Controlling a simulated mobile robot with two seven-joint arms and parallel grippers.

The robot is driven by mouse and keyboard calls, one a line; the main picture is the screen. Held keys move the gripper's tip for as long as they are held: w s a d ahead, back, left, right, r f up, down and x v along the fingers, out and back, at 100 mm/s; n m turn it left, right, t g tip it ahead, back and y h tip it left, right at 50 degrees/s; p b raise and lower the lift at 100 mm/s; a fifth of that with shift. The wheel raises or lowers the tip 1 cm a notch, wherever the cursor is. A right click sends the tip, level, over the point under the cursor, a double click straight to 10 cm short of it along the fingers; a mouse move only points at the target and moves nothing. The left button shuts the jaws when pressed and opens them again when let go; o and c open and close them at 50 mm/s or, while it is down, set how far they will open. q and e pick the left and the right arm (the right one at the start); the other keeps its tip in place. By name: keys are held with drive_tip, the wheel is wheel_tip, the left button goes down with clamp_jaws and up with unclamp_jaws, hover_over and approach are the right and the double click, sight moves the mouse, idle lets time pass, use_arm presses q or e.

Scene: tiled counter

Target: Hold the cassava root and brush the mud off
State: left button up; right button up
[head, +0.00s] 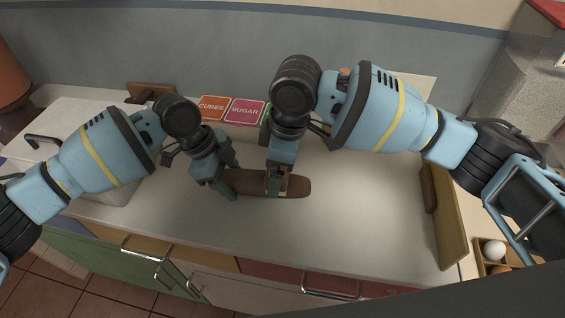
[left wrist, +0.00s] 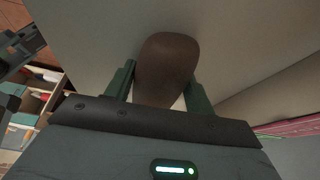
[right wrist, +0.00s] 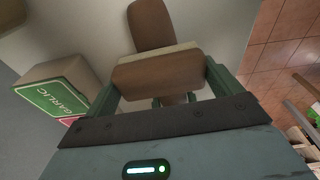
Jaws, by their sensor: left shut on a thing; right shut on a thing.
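The cassava root (head: 299,187) is a long brown root lying lengthwise, low over the counter. My left gripper (head: 228,183) is shut on its left end; in the left wrist view the root (left wrist: 167,65) sits between the two fingers. My right gripper (head: 279,186) is shut on a brush (right wrist: 160,74) with a brown wooden back and a pale bristle band. The bristle side faces the root (right wrist: 150,25), at its middle; I cannot tell whether they touch. Mud cannot be told apart from the brown skin.
A red CUBES box (head: 212,107) and a pink SUGAR box (head: 246,111) stand behind the grippers. A green GARLIC box (right wrist: 60,98) is close by the right gripper. A wooden board (head: 449,225) edges the counter's right end. The counter's front right is clear.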

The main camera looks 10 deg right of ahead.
drive_tip(key=shift+a, duration=0.15)
drive_tip(key=shift+w+a, duration=0.25)
drive_tip(key=shift+a, duration=0.8)
drive_tip(key=shift+d+f, duration=0.1)
drive_tip(key=shift+s+d, duration=0.15)
drive_tip(key=shift+d, duration=0.45)
drive_tip(key=shift+s+d, duration=0.15)
drive_tip(key=shift+d, duration=0.4)
drive_tip(key=shift+d, duration=0.1)
drive_tip(key=shift+s+d, duration=0.25)
drive_tip(key=shift+d, duration=0.9)
drive_tip(key=shift+a, duration=0.15)
drive_tip(key=shift+w+a+r, duration=0.1)
drive_tip(key=shift+w+a, duration=0.05)
drive_tip(key=shift+a, duration=0.45)
drive_tip(key=shift+w+a+r, duration=0.1)
drive_tip(key=shift+w+a, duration=0.05)
drive_tip(key=shift+a, duration=0.4)
drive_tip(key=shift+a, duration=0.1)
